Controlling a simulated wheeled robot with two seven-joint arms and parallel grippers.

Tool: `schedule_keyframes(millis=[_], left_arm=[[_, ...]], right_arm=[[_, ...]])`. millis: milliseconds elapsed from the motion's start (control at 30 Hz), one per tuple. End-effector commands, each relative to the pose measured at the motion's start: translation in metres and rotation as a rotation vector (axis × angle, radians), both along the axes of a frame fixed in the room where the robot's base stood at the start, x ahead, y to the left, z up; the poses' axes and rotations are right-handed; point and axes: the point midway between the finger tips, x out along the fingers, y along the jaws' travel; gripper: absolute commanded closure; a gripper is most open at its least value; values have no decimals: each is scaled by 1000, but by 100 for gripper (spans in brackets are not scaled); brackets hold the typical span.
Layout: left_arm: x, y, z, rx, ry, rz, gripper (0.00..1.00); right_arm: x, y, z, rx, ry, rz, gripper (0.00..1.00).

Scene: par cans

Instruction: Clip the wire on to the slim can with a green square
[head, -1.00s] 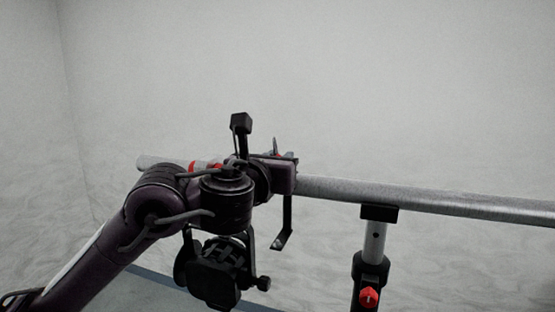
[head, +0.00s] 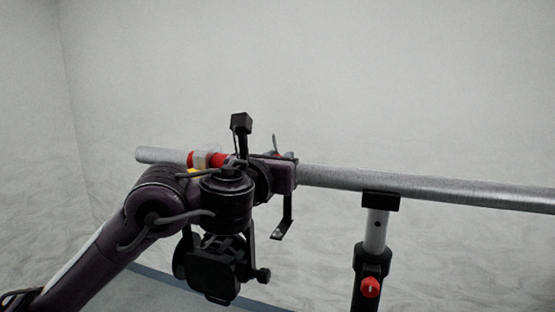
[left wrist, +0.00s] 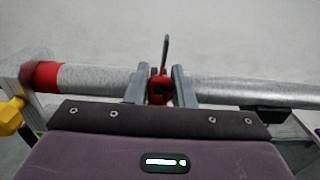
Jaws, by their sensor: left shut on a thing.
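My left gripper (head: 288,170) is at the metal bar (head: 430,187), coming in from the near side. In the left wrist view, its two fingers (left wrist: 159,82) stand close on either side of a small red part (left wrist: 157,90) with a thin upright lever, and hold it at the bar. A black lamp can (head: 213,272) with a side knob hangs below my left arm, partly hidden by it. No green square shows on it, and I cannot pick out the wire clearly. My right gripper is not in view.
A stand (head: 374,235) with a red knob (head: 371,288) supports the bar right of my gripper. The bar's left end carries a red band (left wrist: 42,76) and a yellow part (left wrist: 11,116). The space behind and above the bar is clear.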

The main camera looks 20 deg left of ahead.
Motion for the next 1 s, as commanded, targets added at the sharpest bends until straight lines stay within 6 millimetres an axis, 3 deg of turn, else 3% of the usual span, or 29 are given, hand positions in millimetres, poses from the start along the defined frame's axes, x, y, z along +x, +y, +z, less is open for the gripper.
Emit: schedule_keyframes(millis=[1000], left_arm=[[0, 0, -27, 0, -1, 0, 100]], right_arm=[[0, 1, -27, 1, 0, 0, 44]])
